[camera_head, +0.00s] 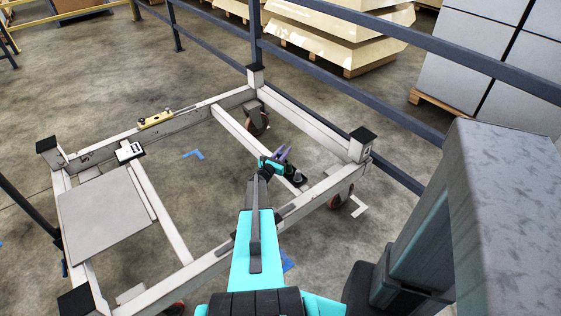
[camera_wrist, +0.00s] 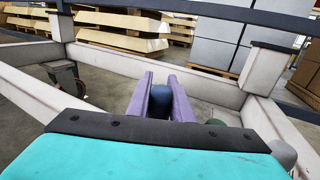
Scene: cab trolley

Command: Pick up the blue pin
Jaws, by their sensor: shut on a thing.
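The blue pin (camera_wrist: 159,102) shows between the two purple fingers of my gripper (camera_wrist: 160,95) in the wrist view. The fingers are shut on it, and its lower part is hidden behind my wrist. In the head view my gripper (camera_head: 284,154) is over the right part of the white trolley frame (camera_head: 320,192), near its inner crossbar. I cannot make out the pin there. A dark green rounded thing (camera_wrist: 214,122) and a grey rounded thing (camera_wrist: 283,153) show to the right of the fingers in the wrist view.
The trolley has black-capped corner posts (camera_head: 363,145) and wheels. A yellow tool (camera_head: 155,120) and a small white-and-black device (camera_head: 129,152) lie on its left part, beside a grey panel (camera_head: 105,208). A dark railing (camera_head: 300,48) runs behind. Pallets with stacked goods stand beyond.

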